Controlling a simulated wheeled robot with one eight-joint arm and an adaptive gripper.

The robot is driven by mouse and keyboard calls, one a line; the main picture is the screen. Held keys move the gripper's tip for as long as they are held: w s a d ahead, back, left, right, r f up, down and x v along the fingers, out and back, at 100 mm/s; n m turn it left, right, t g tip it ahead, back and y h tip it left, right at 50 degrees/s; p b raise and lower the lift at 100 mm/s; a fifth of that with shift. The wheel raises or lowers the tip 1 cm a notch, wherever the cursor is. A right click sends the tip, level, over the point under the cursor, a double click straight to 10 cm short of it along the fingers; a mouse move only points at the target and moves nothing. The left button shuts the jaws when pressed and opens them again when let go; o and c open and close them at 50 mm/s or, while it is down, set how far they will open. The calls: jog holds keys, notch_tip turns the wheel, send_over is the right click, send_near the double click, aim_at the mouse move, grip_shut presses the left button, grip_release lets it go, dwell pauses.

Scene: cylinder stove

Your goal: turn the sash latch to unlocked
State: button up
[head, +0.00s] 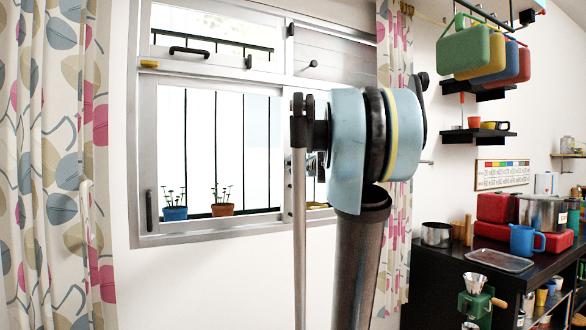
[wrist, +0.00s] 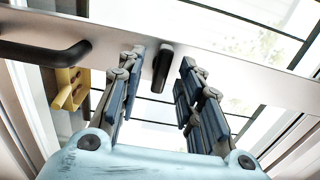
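The sash latch is a small dark lever. In the wrist view the latch (wrist: 163,66) lies on the pale window rail, pointing down and slightly tilted, framed between my fingertips. I take the small black piece at the right end of the upper sash's bottom rail in the head view to be the same latch (head: 249,61). My gripper (wrist: 161,62) is open, with its blue-padded fingers on either side of the latch in the picture. No contact shows, and the gap in depth is hard to tell. In the head view my arm hides the gripper.
A black pull handle (wrist: 45,50) is left of the latch on the same rail, with a yellow piece (wrist: 68,88) below it. Two potted plants (head: 174,206) stand low at the window. A patterned curtain (head: 60,160) hangs left; shelves and a black counter (head: 450,275) are right.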

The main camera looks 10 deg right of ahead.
jog(key=shift+w+a, duration=0.2)
jog(key=shift+w, duration=0.45)
grip_shut()
jog(key=shift+a, duration=0.15)
